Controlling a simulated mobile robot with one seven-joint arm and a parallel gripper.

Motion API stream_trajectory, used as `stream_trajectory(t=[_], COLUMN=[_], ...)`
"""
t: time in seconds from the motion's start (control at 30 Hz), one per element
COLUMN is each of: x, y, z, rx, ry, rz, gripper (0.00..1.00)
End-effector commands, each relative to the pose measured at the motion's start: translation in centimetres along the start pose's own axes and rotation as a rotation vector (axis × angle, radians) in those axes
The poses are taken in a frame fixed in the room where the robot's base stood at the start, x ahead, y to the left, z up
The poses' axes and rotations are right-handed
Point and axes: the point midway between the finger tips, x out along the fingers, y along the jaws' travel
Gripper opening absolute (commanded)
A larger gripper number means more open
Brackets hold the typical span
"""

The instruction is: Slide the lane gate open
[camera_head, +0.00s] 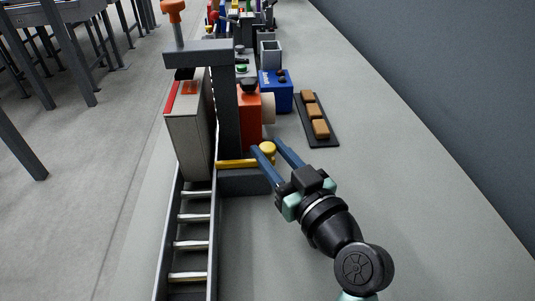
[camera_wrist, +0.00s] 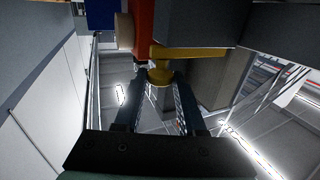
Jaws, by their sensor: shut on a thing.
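The lane gate is a yellow bar (camera_head: 236,163) with a round yellow knob (camera_head: 267,147) at its right end. The bar lies across the near side of a dark grey post, at the top of a roller lane (camera_head: 192,243). My gripper (camera_head: 268,149) reaches in from the lower right, with its two blue fingers on either side of the knob and shut on it. In the wrist view the yellow gate bar (camera_wrist: 195,52) runs right from the knob (camera_wrist: 159,76), which sits between my fingertips (camera_wrist: 159,82). The bar's left end is hidden there.
A pale box with a red top (camera_head: 188,125) stands at the head of the lane, left of the post (camera_head: 227,115). Right of the post are a red block (camera_head: 248,110), a blue box (camera_head: 276,92) and a dark tray (camera_head: 330,141) with brown blocks.

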Motion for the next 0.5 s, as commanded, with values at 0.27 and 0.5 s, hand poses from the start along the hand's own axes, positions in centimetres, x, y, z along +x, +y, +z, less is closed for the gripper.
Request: stream_trajectory(t=[0.27, 0.5], x=[-0.20, -0.32], y=[0.47, 0.36], z=[0.04, 0.04], rx=[0.000, 0.000], ry=[0.000, 0.000], rz=[0.013, 0.010], gripper=[0.67, 0.67])
